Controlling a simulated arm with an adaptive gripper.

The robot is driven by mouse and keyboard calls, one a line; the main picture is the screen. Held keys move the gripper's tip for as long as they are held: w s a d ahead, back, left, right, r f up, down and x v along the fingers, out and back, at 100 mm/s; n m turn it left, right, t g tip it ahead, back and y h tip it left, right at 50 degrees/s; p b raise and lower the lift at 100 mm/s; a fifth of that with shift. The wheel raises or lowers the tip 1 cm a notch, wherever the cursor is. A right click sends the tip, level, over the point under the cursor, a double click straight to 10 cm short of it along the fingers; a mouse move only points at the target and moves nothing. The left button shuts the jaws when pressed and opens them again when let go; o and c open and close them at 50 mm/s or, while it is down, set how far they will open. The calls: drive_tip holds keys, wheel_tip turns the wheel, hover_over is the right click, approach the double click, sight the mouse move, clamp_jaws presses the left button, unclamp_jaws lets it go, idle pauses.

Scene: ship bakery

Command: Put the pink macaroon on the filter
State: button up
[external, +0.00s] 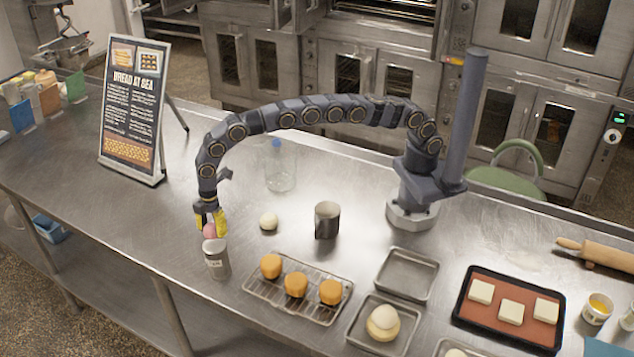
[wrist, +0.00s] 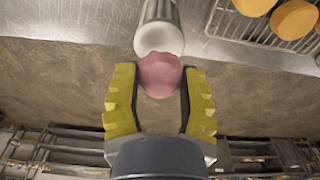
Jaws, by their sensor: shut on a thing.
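The pink macaroon (external: 210,231) is held between the yellow fingers of my gripper (external: 211,220). It also shows in the wrist view (wrist: 160,74), gripped between both fingertips. A silver cylinder with a pale label (external: 217,262), possibly the filter, stands upright near the front edge of the steel table. The macaroon is right at its top end in the external view. In the wrist view the cylinder (wrist: 160,12) shows a whitish end, partly covered by the macaroon. I cannot tell whether the two touch.
A wire rack (external: 258,289) with orange cakes stands right of the cylinder. A pale round bun (external: 268,221), a metal cup (external: 327,220) and a clear bottle (external: 280,172) stand behind. A sign (external: 133,110) stands back left. The table left of the cylinder is clear.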

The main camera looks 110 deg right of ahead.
sight(214, 244)
drive_tip(key=shift+w+f, duration=0.15)
drive_tip(key=shift+f, duration=1.55)
drive_tip(key=shift+f, duration=0.15)
drive_tip(key=o, duration=0.7)
